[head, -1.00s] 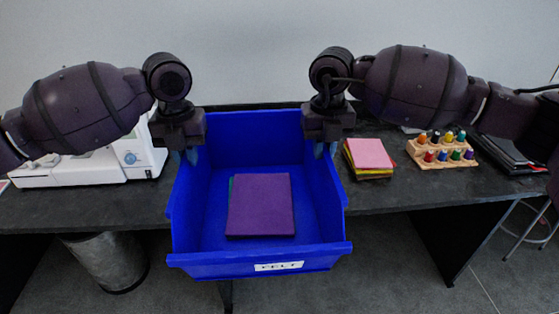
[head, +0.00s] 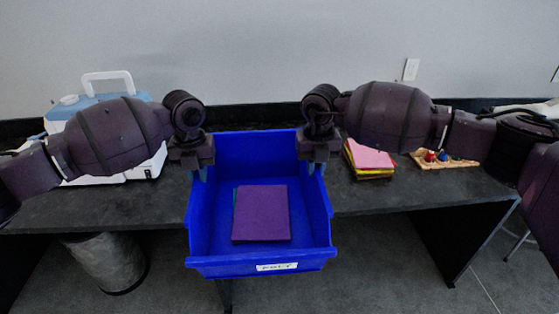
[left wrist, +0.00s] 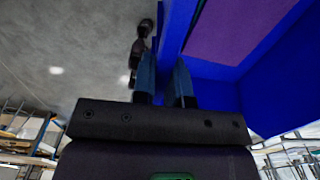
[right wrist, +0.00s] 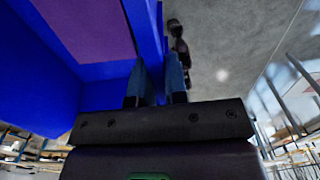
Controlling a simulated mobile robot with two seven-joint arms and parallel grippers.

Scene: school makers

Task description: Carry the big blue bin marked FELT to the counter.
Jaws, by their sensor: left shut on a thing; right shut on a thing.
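The big blue bin (head: 314,235) with the white FELT label (head: 276,267) is upright in the middle of the head view. Purple felt sheets (head: 262,213) lie in it, with a teal edge showing. My left gripper (head: 200,172) is shut on the bin's left side wall, also seen in the left wrist view (left wrist: 166,85). My right gripper (head: 314,165) is shut on its right side wall, also seen in the right wrist view (right wrist: 158,83). The dark counter (head: 400,202) is behind and beneath the bin in the picture. Whether the bin touches it is hidden.
Felt squares (head: 368,158) are stacked close right of the bin. A wooden spool rack (head: 440,160) stands further right, partly behind my arm. A metal wastebasket (head: 108,262) is under the counter.

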